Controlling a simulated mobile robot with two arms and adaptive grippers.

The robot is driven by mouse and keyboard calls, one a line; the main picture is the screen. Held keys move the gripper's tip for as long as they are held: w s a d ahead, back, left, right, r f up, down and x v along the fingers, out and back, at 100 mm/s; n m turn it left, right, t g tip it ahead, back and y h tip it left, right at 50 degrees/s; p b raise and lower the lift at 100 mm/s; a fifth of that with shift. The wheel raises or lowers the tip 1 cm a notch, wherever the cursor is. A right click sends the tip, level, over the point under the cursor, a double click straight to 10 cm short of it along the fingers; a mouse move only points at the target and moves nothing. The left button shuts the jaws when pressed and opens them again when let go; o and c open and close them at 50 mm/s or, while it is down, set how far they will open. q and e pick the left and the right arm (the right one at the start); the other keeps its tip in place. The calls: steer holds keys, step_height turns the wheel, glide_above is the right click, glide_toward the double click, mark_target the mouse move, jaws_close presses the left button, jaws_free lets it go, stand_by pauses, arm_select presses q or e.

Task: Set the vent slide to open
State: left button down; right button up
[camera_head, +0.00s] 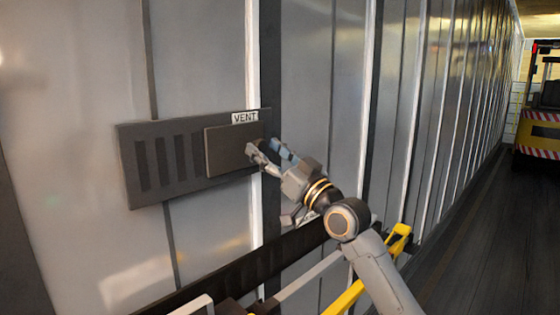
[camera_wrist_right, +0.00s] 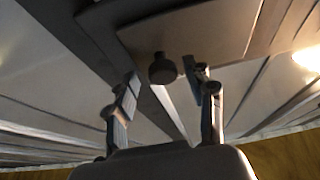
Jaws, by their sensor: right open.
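The vent is a dark plate (camera_head: 128,165) on the grey ribbed wall, with a white VENT label (camera_head: 245,117) at its top right. Several dark slots show in its left part. The vent slide, a flat brownish panel (camera_head: 225,150), covers the right part. A dark round knob (camera_wrist_right: 163,68) stands out from the slide in the wrist view; in the head view my fingers hide it. My right gripper (camera_head: 264,149) is open at the slide's right end. In the wrist view its fingers (camera_wrist_right: 164,82) are apart, one to each side of the knob, with gaps visible. My left gripper is not in view.
A yellow bar (camera_head: 345,299) and a dark rail (camera_head: 240,268) run below the vent. A forklift (camera_head: 541,105) with red and white stripes stands at the far right. The dark floor (camera_head: 485,230) along the wall is clear.

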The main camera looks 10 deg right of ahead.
steer(key=v, duration=1.1)
steer(key=shift+s+d, duration=0.2)
steer(key=shift+d, duration=0.15)
steer(key=shift+f, duration=0.15)
